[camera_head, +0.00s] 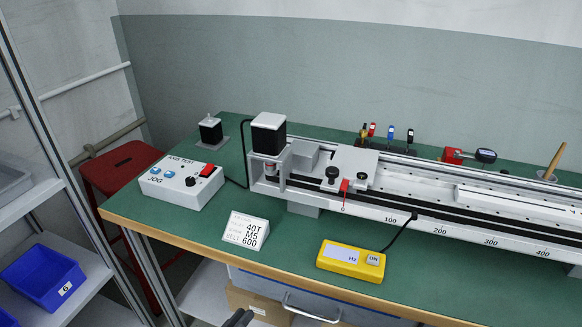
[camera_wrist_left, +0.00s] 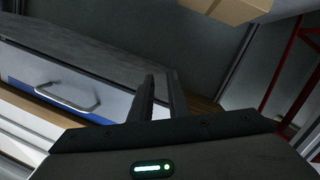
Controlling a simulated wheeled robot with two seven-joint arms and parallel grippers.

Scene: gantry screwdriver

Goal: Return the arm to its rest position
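My left gripper (camera_head: 240,318) shows only as a dark tip at the bottom edge of the head view, in front of the bench and below its top. In the left wrist view, the two dark fingers (camera_wrist_left: 160,78) stand a narrow gap apart with nothing between them. Behind them in that view is a grey drawer front with a metal handle (camera_wrist_left: 66,102). Most of the left arm is out of the head view. My right arm and gripper do not show.
The green bench top (camera_head: 190,226) carries a linear gantry (camera_head: 380,215), a jog box (camera_head: 180,186), a label card (camera_head: 246,231) and a yellow Hz meter (camera_head: 350,260). A red stool (camera_head: 122,166) and a shelf with a blue bin (camera_head: 42,278) stand left. A cardboard box (camera_head: 258,304) sits below.

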